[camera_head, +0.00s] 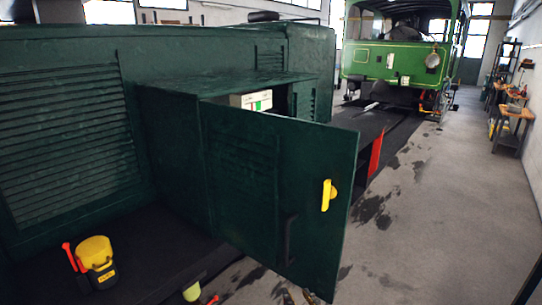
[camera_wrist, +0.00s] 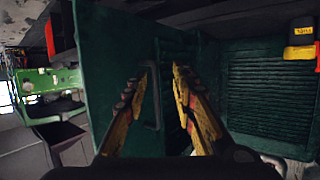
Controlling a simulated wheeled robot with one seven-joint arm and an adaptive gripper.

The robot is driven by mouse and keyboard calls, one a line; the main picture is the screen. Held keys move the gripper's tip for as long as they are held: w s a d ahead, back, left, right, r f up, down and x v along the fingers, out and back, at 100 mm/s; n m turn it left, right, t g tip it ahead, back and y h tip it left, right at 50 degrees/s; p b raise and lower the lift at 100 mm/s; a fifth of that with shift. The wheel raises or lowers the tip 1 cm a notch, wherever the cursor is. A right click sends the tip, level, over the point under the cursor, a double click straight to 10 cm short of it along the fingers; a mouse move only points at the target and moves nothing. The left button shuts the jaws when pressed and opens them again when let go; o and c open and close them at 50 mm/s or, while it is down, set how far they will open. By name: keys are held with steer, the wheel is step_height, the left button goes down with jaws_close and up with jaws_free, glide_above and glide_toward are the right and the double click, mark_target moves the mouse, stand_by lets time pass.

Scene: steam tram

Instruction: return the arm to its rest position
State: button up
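My gripper (camera_wrist: 160,78) is open in the wrist view, its two yellow, worn fingers spread with nothing held. It faces a dark green cabinet door (camera_wrist: 112,75). The door's black bar handle (camera_wrist: 153,98) shows between the fingers, nearer the left one; I cannot tell the depth gap. In the head view the door (camera_head: 235,180) stands swung open, with the handle (camera_head: 289,238) low on it and a yellow latch (camera_head: 328,195) near its free edge. Small brownish tips at the bottom edge there look like my fingertips. The rest of my arm is hidden in the head view.
A yellow-and-black container (camera_head: 96,262) with a red-handled item beside it sits on the dark ledge at left. A white-and-green box (camera_head: 251,100) shows inside the cabinet. A green tram (camera_head: 400,60) stands behind. Workbenches (camera_head: 515,112) line the right wall; the floor (camera_head: 440,220) between is open.

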steer(key=s+d+f+g+h, duration=0.1)
steer(key=s+d+f+g, duration=0.15)
steer(key=s+g, duration=0.2)
steer(key=s+d+f+g+h, duration=0.1)
steer(key=s+d+f+g, duration=0.15)
steer(key=s, duration=0.25)
steer(key=s+d+r+m+g+h+p, duration=0.1)
steer(key=s+d+r+m, duration=0.1)
steer(key=s+d+r, duration=0.3)
steer(key=shift+d+r+m+h+p, duration=0.3)
steer(key=shift+d+r+m+h, duration=0.1)
steer(key=shift+d+r, duration=0.7)
steer(key=shift+a+r, duration=0.1)
